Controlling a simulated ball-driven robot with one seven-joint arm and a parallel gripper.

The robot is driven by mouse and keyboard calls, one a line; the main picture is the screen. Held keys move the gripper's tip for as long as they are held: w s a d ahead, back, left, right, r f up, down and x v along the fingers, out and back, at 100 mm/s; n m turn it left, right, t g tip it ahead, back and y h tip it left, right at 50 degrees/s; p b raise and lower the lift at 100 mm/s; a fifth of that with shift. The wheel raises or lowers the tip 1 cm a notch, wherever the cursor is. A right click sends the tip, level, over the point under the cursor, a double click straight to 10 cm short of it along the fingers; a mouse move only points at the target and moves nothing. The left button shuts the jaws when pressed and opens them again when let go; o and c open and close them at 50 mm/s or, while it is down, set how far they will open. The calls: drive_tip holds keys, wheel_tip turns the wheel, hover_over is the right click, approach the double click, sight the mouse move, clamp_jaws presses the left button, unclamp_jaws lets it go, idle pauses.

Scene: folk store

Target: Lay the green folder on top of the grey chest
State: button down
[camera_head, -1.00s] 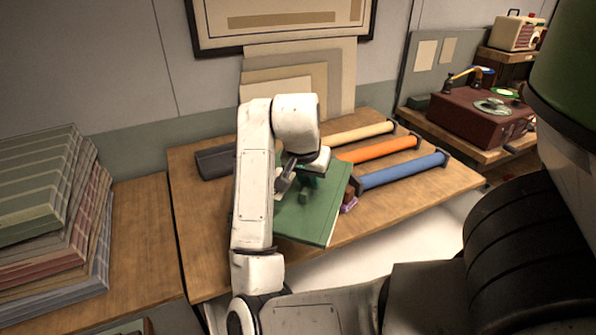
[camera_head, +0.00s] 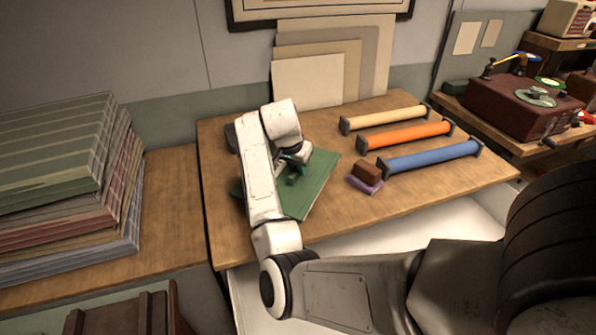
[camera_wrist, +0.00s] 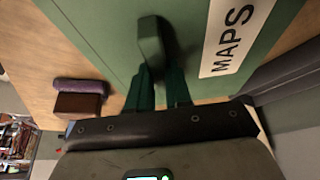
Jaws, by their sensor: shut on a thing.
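The green folder (camera_head: 316,185) shows over the wooden table in the head view, partly covered by my arm. In the wrist view the folder (camera_wrist: 105,30) fills the upper middle, with a white label reading MAPS and a raised green block on its face. My gripper (camera_head: 292,164) is shut on the folder at its raised block; its fingers (camera_wrist: 158,82) show in the wrist view. I cannot tell whether the folder touches the tabletop or hangs just above it. I cannot pick out a grey chest with certainty.
The wooden table (camera_head: 410,190) holds cream (camera_head: 385,119), orange (camera_head: 405,135) and blue (camera_head: 430,156) rolls at the right. Stacked plaid cloths (camera_head: 65,190) stand left. Brown objects (camera_head: 120,315) show at bottom left.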

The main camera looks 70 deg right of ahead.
drive_tip(key=shift+s+f, duration=0.1)
drive_tip(key=shift+f, duration=1.05)
drive_tip(key=shift+f, duration=0.1)
drive_tip(key=c, duration=1.1)
unclamp_jaws()
drive_tip(key=shift+o, duration=0.2)
drive_tip(key=b+v, duration=0.1)
drive_tip(key=v, duration=1.1)
